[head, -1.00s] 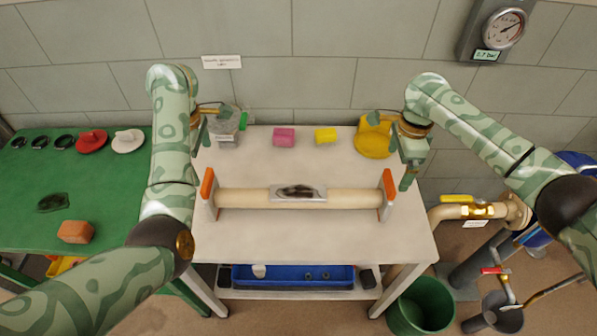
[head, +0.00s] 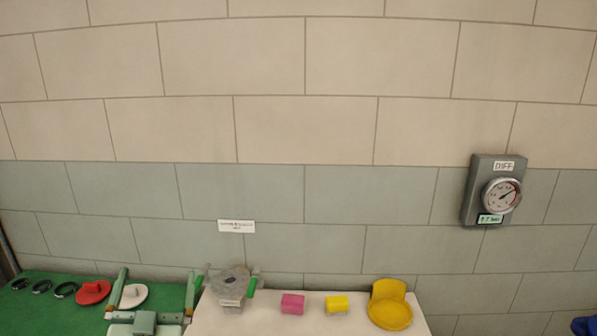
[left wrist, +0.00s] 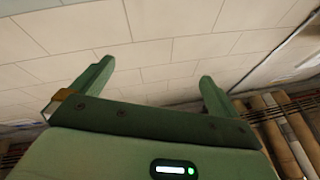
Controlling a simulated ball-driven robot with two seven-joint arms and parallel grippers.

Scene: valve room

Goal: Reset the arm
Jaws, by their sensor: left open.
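My left gripper (head: 153,288) stands at the lower left of the head view, its two green fingers spread wide and pointing up. Nothing is between them. The left wrist view shows the same open fingers (left wrist: 156,74) with only tiled wall and pipes beyond. The rest of my left arm is below the picture. My right arm and gripper are out of both views.
The white table (head: 270,326) holds a grey device (head: 233,287), a pink block (head: 292,304), a yellow block (head: 337,304) and a yellow dish (head: 390,310). The green table (head: 30,318) carries black rings (head: 42,287). A gauge (head: 500,195) hangs on the wall.

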